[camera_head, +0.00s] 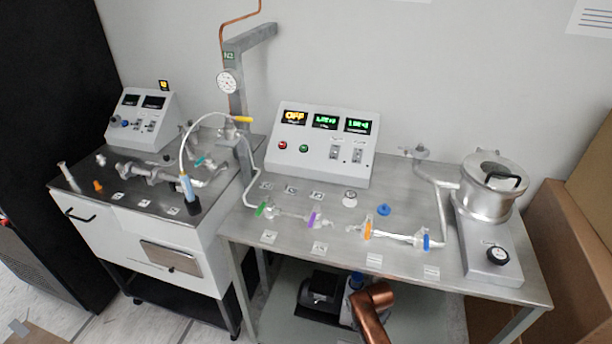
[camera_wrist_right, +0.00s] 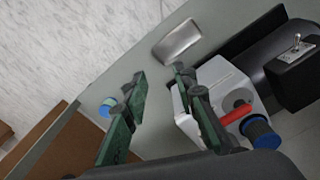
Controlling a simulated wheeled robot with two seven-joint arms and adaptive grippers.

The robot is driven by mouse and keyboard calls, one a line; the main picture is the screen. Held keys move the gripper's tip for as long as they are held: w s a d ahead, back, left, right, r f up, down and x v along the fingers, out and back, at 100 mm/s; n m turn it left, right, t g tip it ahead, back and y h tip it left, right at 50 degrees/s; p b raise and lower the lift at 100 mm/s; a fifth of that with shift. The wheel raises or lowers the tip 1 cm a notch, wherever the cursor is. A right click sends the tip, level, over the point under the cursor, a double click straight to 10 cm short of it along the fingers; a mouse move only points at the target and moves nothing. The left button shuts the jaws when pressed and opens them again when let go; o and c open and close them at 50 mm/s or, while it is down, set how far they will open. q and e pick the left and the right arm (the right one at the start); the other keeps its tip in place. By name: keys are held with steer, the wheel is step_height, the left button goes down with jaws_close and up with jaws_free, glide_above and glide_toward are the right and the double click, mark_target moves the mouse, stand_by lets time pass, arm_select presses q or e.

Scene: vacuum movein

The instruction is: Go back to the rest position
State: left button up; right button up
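My right arm shows in the head view as a copper-coloured link at the lower middle, reaching in under the front edge of the right table (camera_head: 395,268). Its gripper is hidden in that view. In the right wrist view my right gripper (camera_wrist_right: 160,88) has its two green fingers spread apart with nothing between them. The right finger overlaps a light grey device (camera_wrist_right: 222,80) with a red part (camera_wrist_right: 236,114) and a blue-ringed black knob (camera_wrist_right: 262,132); contact cannot be told. My left gripper is in neither view.
A black pump unit (camera_head: 318,290) sits on the lower shelf. Glass valves with coloured taps (camera_head: 315,219), a control box (camera_head: 325,146) and a metal vessel (camera_head: 487,185) stand on the table above. A second bench (camera_head: 160,222) is at left. Cardboard boxes (camera_head: 563,240) stand at right.

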steer(key=s+d+f+n, duration=0.2)
steer(key=s+d+f, duration=0.2)
steer(key=s+f, duration=0.85)
steer(key=s+d+f+n, duration=0.2)
steer(key=s+d+f, duration=0.1)
steer(key=s+f, duration=0.95)
steer(key=s+d+f+n, duration=0.1)
steer(key=s+f, duration=0.1)
steer(key=s, duration=0.7)
steer(key=s+d+f+n, duration=0.1)
steer(key=s+d+f, duration=0.1)
steer(key=s, duration=0.7)
steer(key=s+n, duration=0.3)
steer(key=s, duration=1.4)
arm_select(q)
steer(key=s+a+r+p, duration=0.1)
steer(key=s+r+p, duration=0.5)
steer(key=p, duration=0.8)
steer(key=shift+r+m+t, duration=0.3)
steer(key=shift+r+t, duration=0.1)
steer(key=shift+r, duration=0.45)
arm_select(e)
steer(key=s+d+r, duration=0.1)
steer(key=s+r, duration=0.5)
steer(key=shift+d+r, duration=0.3)
steer(key=shift+r, duration=0.1)
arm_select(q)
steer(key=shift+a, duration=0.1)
arm_select(e)
steer(key=shift+s, duration=0.1)
